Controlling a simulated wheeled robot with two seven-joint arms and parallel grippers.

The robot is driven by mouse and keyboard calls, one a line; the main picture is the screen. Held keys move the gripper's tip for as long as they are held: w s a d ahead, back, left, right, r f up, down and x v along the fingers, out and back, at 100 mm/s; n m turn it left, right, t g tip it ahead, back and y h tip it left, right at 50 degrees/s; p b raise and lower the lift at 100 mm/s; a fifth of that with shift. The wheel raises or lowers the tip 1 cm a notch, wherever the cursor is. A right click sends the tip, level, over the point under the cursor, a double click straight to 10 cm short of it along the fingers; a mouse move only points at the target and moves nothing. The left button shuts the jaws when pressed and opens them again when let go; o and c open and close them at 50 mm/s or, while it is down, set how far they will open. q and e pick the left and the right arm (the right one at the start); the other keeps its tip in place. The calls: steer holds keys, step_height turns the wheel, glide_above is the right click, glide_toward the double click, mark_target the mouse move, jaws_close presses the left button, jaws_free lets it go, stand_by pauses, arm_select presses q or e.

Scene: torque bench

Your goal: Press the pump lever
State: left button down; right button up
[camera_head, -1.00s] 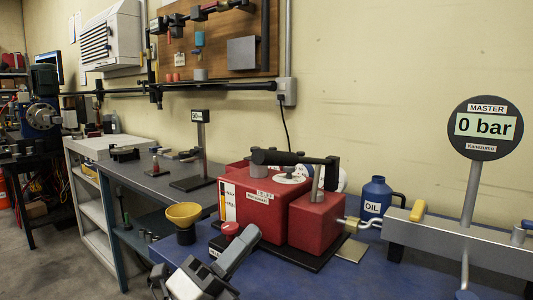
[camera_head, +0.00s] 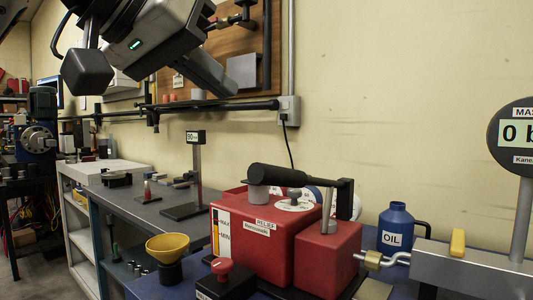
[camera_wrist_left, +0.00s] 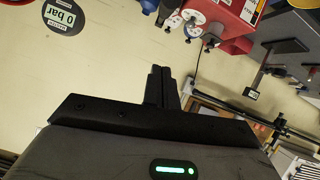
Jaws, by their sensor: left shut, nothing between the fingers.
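The red pump (camera_head: 262,238) stands on the blue bench top. Its black lever (camera_head: 295,178) lies almost level above the body, joined to an upright at the right. My left gripper (camera_head: 228,88) reaches in from the upper left, high above the bench and in front of the wall board, clear of the lever. In the left wrist view its fingers (camera_wrist_left: 160,88) are together with nothing between them. The red pump (camera_wrist_left: 232,14) shows at the top of that view. The master gauge (camera_head: 518,135) is cut by the right edge; in the wrist view (camera_wrist_left: 64,14) it reads 0 bar. My right gripper is not seen.
A yellow funnel (camera_head: 168,247) and a red knob (camera_head: 222,267) stand in front of the pump at the left. A blue oil jug (camera_head: 397,230) and a grey block (camera_head: 460,268) with a yellow handle are at the right. A small post display (camera_head: 195,138) stands behind.

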arm_select(q)
steer(key=shift+r, duration=0.1)
steer(key=w+d+f, duration=0.3)
steer(key=w+f, duration=0.1)
steer(key=f, duration=0.1)
steer(key=w+d+f, duration=0.2)
steer(key=shift+d+f+b, duration=0.2)
steer(key=shift+d+b, duration=0.1)
steer(key=shift+d, duration=0.05)
steer(key=shift+s+a+f, duration=0.1)
steer(key=shift+s+f, duration=0.05)
steer(key=shift+f, duration=0.15)
steer(key=shift+s+f, duration=0.1)
steer(key=shift+f, duration=0.2)
